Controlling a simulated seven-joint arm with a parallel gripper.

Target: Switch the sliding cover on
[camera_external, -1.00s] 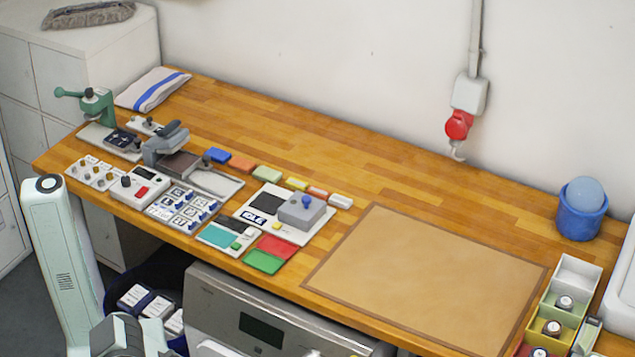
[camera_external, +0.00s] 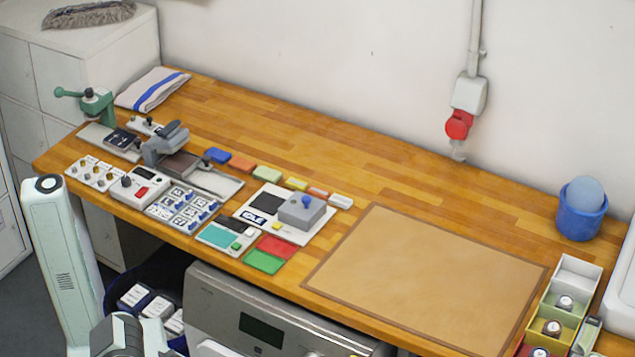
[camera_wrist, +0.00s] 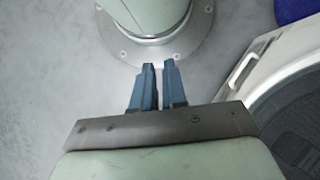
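A grey block with a blue knob (camera_external: 302,210), which looks like the sliding cover, sits on the right part of a white plate (camera_external: 290,236) on the workbench. On the plate's left part are a dark square (camera_external: 267,202) and a label reading IDLE (camera_external: 253,218). What lies under the block is hidden. My gripper (camera_wrist: 159,65) shows in the wrist view with two blue fingers and a narrow gap between them, nothing held. It is over the grey floor, away from the plate. The external view does not show its fingers.
Left of the plate stand switch panels (camera_external: 180,208), a stapler-like press (camera_external: 167,142) and a green clamp (camera_external: 97,105). Red and green pads (camera_external: 265,261) lie in front. A brown mat (camera_external: 430,275) is bare. A blue cup (camera_external: 581,218) and bins (camera_external: 578,270) are at right.

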